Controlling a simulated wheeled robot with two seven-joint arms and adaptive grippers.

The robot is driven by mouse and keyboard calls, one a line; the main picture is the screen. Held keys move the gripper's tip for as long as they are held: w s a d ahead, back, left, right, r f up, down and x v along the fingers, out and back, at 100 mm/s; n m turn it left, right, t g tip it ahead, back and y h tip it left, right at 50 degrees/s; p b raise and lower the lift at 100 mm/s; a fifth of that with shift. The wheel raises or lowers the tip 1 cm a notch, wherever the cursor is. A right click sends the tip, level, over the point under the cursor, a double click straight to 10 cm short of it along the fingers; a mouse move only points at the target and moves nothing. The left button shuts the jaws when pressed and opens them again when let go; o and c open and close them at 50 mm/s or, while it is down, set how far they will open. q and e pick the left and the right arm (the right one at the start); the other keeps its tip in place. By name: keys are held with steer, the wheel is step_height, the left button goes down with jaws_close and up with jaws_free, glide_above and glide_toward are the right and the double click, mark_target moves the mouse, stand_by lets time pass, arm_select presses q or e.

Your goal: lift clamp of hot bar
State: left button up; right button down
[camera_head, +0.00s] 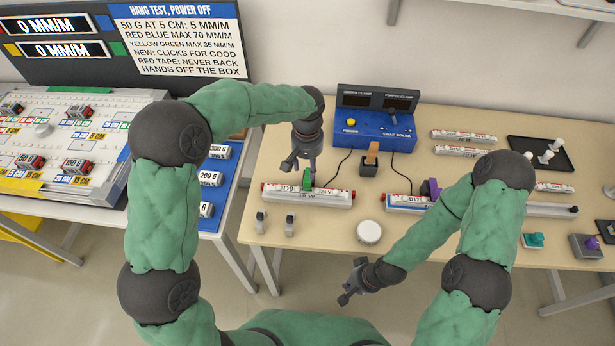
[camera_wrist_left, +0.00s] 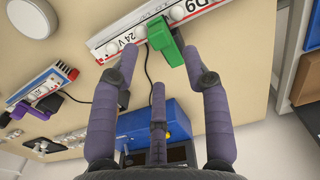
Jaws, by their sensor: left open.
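A white bar marked D9 (camera_head: 322,198) with red ends lies on the table, a green clamp (camera_head: 306,179) upright on it. In the left wrist view the green clamp (camera_wrist_left: 176,45) stands between and just beyond the fingertips of my left gripper (camera_wrist_left: 163,62). That gripper (camera_head: 299,164) is open and empty, over the bar from the back. A second bar, marked D17 (camera_head: 400,201), carries a purple clamp (camera_head: 430,189); my right forearm partly hides it. My right gripper (camera_head: 352,281) is empty, in front of the table's front edge, its fingers apart.
A blue power box (camera_head: 378,124) labelled green clamp and purple clamp stands behind the bars, with black wires running forward. A wooden-topped block (camera_head: 371,160) and a round white knob (camera_head: 369,232) stand nearby. Spare bars (camera_head: 463,136) and a dark tray (camera_head: 530,150) lie right.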

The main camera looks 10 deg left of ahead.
mark_target(307, 178)
arm_select(q)
step_height(307, 178, down, 6)
steer(key=shift+f+b, duration=0.25)
steer(key=shift+b, duration=0.2)
steer(key=shift+r, duration=0.15)
jaws_close()
